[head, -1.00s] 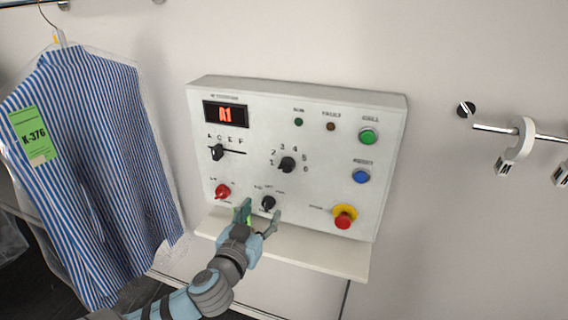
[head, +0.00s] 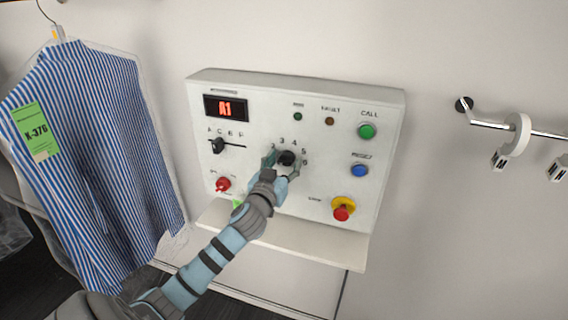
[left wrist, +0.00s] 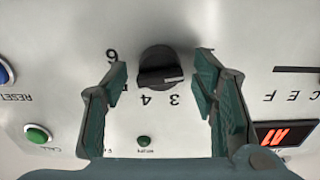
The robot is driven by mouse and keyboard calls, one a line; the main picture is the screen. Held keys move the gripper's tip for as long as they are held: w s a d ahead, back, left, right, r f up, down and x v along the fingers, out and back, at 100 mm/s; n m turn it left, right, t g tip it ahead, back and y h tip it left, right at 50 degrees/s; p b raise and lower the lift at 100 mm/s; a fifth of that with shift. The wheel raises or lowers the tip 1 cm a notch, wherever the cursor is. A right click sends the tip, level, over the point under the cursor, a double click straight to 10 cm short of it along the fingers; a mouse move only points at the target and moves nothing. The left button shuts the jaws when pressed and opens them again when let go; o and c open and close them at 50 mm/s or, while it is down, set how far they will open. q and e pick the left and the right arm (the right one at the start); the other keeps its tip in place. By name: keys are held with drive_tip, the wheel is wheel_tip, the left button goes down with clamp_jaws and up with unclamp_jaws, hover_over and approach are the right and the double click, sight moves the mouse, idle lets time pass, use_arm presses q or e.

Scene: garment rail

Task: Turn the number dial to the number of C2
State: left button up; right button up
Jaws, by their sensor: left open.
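The black number dial (head: 287,158) is on the white control panel (head: 330,110), among printed numbers. In the left wrist view, the dial (left wrist: 163,68) shows upside down; its pale mark lies toward the picture's right, and some numbers are hidden by the fingers. My left gripper (head: 284,163) is open, one finger on each side of the dial; the left wrist view shows a gap between the dial and each finger. The red display (head: 226,108) reads A1. The black letter slider (head: 217,146) is at the left, below the letters. My right gripper is not in view.
A green button (head: 367,131), a blue button (head: 359,171) and a red stop button on yellow (head: 342,208) sit on the panel's right side. A red switch (head: 223,184) is lower left. A striped shirt (head: 100,160) hangs at left; a shelf (head: 320,242) juts out below.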

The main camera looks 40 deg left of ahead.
use_arm(q)
drive_tip(key=shift+c, duration=0.2)
drive_tip(key=c, duration=1.1)
drive_tip(key=shift+m, duration=0.3)
drive_tip(key=m, duration=0.3)
drive_tip(key=shift+m, duration=2.1)
drive_tip(key=o, duration=1.1)
